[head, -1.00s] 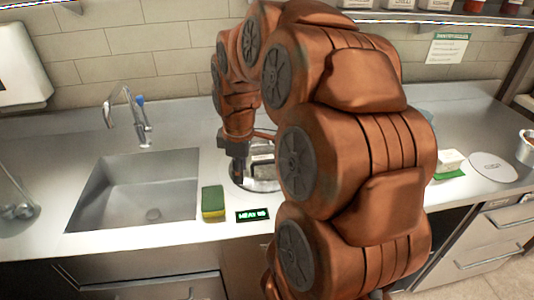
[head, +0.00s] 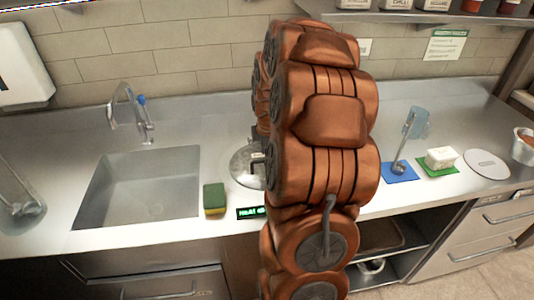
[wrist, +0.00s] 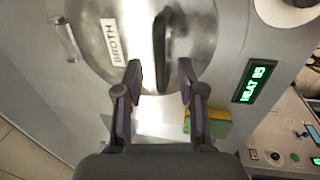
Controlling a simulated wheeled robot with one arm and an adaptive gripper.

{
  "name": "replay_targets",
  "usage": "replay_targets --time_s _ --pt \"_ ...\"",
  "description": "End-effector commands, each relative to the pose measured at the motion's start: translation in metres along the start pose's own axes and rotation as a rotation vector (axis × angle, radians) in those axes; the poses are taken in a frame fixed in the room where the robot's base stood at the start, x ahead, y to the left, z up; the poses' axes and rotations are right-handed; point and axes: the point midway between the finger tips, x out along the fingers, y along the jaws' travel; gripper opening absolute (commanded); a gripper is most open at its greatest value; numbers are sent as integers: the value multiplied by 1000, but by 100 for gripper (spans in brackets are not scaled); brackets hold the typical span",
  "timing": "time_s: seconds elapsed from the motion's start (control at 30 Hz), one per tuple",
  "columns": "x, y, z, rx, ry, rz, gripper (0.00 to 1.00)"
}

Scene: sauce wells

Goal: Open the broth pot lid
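The broth pot lid (wrist: 190,50) is a round, shiny metal lid with a white BROTH label (wrist: 116,42), at the top of the wrist view. Its dark bar handle (wrist: 161,35) runs up and down the picture. My gripper (wrist: 159,75) is open, its fingertips over the near part of the lid, one on each side of the handle's line. I cannot tell its height above the lid. In the head view the lid (head: 240,167) shows only partly, left of my arm, and the gripper is mostly hidden.
A green and yellow sponge (head: 215,198) and a green-lit heat display (head: 250,212) lie near the counter's front edge. The sink (head: 140,190) is left. A ladle on a blue mat (head: 400,173), a white block (head: 441,157) and a white disc (head: 487,163) are right.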

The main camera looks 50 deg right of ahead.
Motion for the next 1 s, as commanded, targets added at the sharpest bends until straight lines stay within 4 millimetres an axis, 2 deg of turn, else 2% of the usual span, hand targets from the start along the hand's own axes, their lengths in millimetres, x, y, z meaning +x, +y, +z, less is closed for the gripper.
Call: replay_targets --time_s 0.2,0.47,0.87,1.0 --pt "11 0 0 0 -1 2 39" --pt "13 0 0 0 -1 2 39" --pt "13 0 0 0 0 1 0" --pt "12 0 0 0 0 1 0"
